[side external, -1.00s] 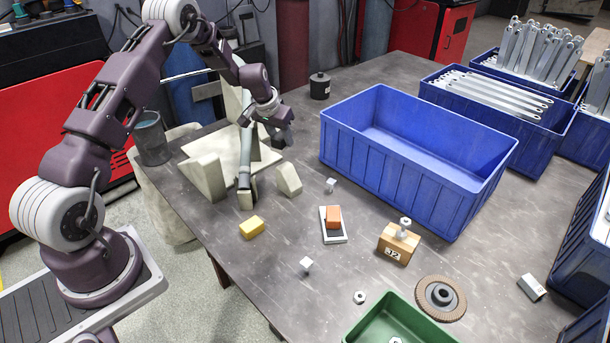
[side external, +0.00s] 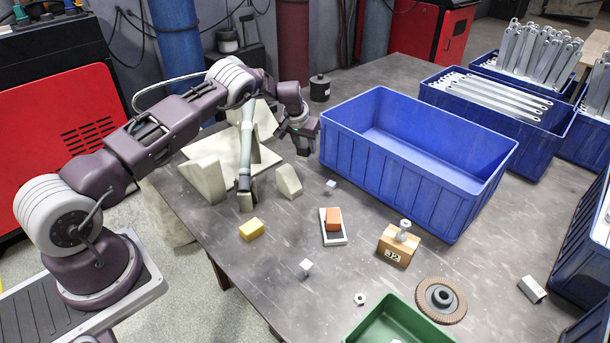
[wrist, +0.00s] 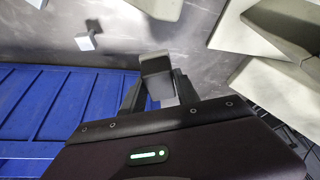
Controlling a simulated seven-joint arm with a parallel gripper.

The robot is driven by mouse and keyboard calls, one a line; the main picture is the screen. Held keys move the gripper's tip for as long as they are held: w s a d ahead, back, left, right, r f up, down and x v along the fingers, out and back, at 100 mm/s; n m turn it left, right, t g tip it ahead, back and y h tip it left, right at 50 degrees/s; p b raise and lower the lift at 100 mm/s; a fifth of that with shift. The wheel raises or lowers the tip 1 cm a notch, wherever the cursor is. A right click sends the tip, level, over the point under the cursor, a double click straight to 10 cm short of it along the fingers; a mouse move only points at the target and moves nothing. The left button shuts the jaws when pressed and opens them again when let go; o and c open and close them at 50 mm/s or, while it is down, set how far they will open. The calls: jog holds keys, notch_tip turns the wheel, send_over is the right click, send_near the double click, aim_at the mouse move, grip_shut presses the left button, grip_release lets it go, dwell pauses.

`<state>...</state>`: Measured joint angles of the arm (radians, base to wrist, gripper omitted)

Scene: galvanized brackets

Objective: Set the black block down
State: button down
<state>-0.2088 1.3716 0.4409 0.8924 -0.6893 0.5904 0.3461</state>
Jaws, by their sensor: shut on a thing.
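My gripper (side external: 302,140) hangs over the table just left of the large blue bin, above and behind the cream wedge. It is shut on the black block (wrist: 156,68), which shows dark grey between the two fingers in the wrist view, where my gripper (wrist: 160,88) points at the table. In the side view the block (side external: 305,152) is a small dark shape below the fingers, hard to separate from them. It appears held clear of the table (side external: 300,225).
The large blue bin (side external: 352,150) stands close to the right of my gripper. Cream wedges (side external: 289,182) and a grey pipe (side external: 245,150) are to the left. A small metal cube (side external: 330,184), a yellow block (side external: 251,229) and an orange block (side external: 333,217) on a small plate lie in front.

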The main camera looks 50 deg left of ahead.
notch_tip(320, 180, down, 9)
jog(key=shift+r, duration=0.1)
jog(key=c, duration=0.9)
grip_release()
